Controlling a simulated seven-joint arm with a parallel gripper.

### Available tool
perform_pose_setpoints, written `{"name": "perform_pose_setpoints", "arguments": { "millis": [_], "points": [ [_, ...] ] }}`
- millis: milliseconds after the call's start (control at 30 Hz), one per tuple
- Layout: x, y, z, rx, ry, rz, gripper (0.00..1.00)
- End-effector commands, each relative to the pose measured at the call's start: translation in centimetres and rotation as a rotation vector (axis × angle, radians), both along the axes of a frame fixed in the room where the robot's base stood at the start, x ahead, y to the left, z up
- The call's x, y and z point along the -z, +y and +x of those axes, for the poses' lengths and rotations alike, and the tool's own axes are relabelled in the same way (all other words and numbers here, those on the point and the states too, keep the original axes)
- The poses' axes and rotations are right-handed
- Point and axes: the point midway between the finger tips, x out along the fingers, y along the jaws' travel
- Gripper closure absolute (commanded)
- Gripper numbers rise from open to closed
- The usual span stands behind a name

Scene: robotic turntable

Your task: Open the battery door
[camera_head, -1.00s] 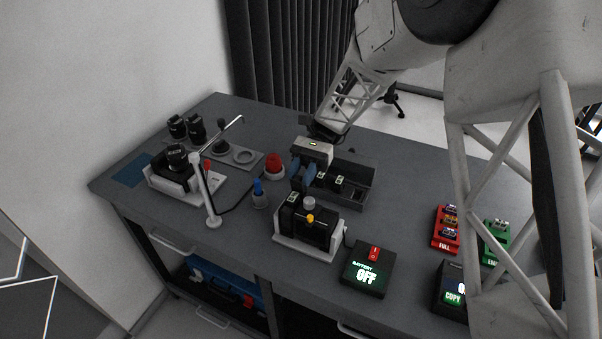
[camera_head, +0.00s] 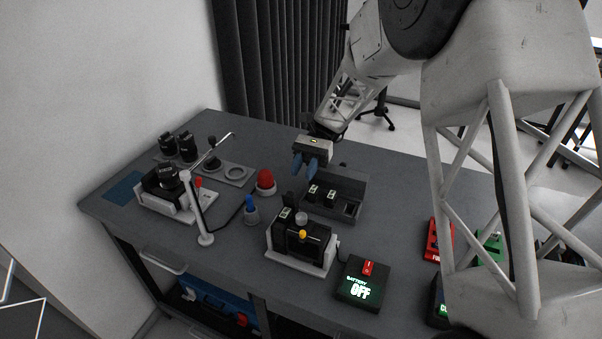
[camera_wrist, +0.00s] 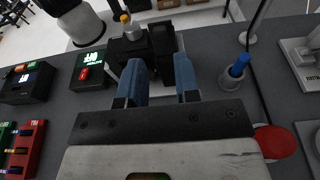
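The black device (camera_head: 309,243) sits in a white cradle (camera_head: 291,262) near the table's front, with grey and yellow knobs on it. At its left rear end a dark flap (camera_head: 289,198), apparently the battery door, stands raised beside a light-labelled block (camera_head: 285,212). My gripper (camera_head: 303,166), with blue fingers, is above and behind the device. Whether a finger touches the flap cannot be told.
A dark tray (camera_head: 347,184) with labelled blocks stands behind the device. A red button (camera_head: 265,181) and a blue-topped part (camera_head: 250,207) are to the left. A battery box (camera_head: 360,285) reading OFF is at the front right. A thin-armed stand (camera_head: 203,225) rises at left.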

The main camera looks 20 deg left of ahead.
Motion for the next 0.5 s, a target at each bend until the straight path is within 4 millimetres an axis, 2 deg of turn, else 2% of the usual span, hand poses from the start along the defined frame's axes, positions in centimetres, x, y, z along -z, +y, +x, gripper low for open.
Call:
{"name": "perform_pose_setpoints", "arguments": {
  "millis": [500],
  "points": [
    [-0.20,-0.02,1.17,0.000,0.000,0.000,0.70]
  ]
}}
